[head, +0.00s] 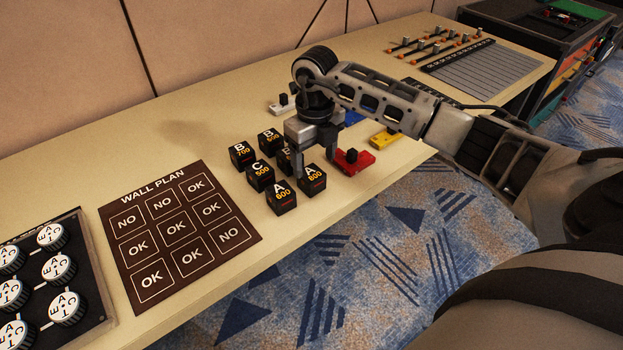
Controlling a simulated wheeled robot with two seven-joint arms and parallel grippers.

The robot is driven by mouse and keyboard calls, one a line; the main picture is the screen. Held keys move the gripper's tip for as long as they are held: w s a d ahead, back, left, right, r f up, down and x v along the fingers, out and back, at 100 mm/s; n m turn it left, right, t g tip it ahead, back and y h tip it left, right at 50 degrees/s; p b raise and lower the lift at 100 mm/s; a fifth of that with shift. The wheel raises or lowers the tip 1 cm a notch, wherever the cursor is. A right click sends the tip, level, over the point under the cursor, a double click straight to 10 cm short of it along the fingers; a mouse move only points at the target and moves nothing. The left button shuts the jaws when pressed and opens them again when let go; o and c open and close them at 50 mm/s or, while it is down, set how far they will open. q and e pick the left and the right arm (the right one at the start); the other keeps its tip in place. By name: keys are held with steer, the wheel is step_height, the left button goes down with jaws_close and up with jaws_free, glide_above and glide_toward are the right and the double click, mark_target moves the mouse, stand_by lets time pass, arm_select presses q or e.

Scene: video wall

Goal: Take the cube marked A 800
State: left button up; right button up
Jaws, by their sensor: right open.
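Two black cubes marked A sit side by side at the table's front edge: the left A cube (281,198) and the right A cube (313,181). Their orange numbers are small; I cannot tell for sure which reads 800. My right gripper (315,166) points down with its fingers apart, at the right A cube. One finger is at that cube's left back side, the other at its right, close to a red piece. The gripper hides part of a cube marked B behind. My left gripper is not in view.
Close behind stand a C cube (259,175), a B cube (242,153) and another cube (270,141). The red piece (354,162) and yellow piece (386,138) lie right. A wall plan board (180,235) and a dial panel (45,270) lie left.

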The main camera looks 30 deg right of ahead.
mark_target(311, 173)
steer(key=f, duration=0.4)
steer(key=shift+a, duration=0.4)
steer(key=shift+f, duration=0.5)
steer(key=c, duration=1.1)
steer(key=shift+w, duration=0.1)
steer(key=shift+r, duration=0.15)
